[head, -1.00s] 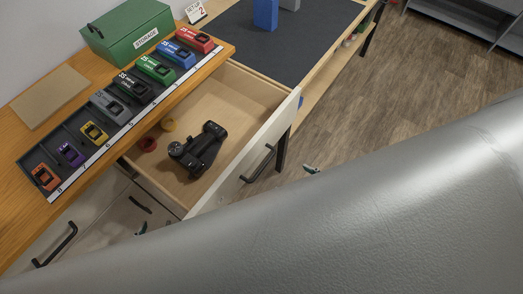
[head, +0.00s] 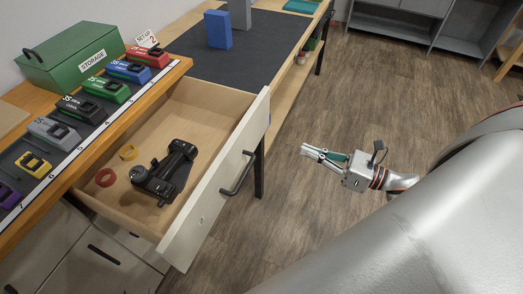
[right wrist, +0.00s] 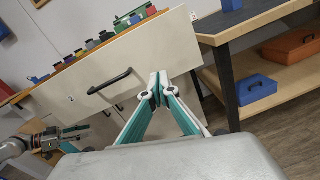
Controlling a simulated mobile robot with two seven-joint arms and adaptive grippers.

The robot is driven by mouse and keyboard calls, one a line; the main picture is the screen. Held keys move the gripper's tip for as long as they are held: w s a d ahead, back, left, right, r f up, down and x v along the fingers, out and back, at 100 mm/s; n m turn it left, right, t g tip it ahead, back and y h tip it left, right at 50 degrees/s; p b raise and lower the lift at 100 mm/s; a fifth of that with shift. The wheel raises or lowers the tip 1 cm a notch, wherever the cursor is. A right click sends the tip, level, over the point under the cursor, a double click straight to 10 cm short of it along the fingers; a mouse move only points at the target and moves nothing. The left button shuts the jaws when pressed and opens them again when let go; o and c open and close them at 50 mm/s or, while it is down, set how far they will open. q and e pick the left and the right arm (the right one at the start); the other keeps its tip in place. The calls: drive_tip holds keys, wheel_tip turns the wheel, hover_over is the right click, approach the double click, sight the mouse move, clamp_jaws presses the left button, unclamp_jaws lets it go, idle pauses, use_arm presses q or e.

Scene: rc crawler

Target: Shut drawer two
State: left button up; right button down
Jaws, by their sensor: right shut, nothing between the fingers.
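Drawer two (head: 208,203) stands pulled out under the wooden counter in the head view. Its pale front has a black bar handle (head: 238,174). The front also shows in the right wrist view (right wrist: 150,58), marked with a 2. Inside lie a black device (head: 166,172), a red ring (head: 106,177) and a yellow ring (head: 128,152). My right gripper (head: 306,151) is shut and empty, right of the drawer front and apart from the handle in the head view. Its fingertips show in the right wrist view (right wrist: 158,78). My left gripper (right wrist: 72,136) appears small at the left there; its jaw state is unclear.
A dark-topped bench (head: 262,55) with a blue block (head: 218,29) stands behind. Open wood floor (head: 375,100) lies right of the drawer.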

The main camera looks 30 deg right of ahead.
drive_tip(key=s+n+y, duration=0.1)
drive_tip(key=n, duration=0.2)
approach(253, 137)
drive_tip(key=shift+n+g, duration=0.3)
drive_tip(key=shift+g, duration=0.1)
drive_tip(key=x, duration=0.6)
drive_tip(key=shift+w+r, duration=0.3)
use_arm(q)
drive_tip(key=shift+s+f, duration=0.3)
drive_tip(key=shift+s, duration=0.1)
use_arm(e)
drive_tip(key=shift+w+a, duration=0.1)
drive_tip(key=shift+a, duration=0.05)
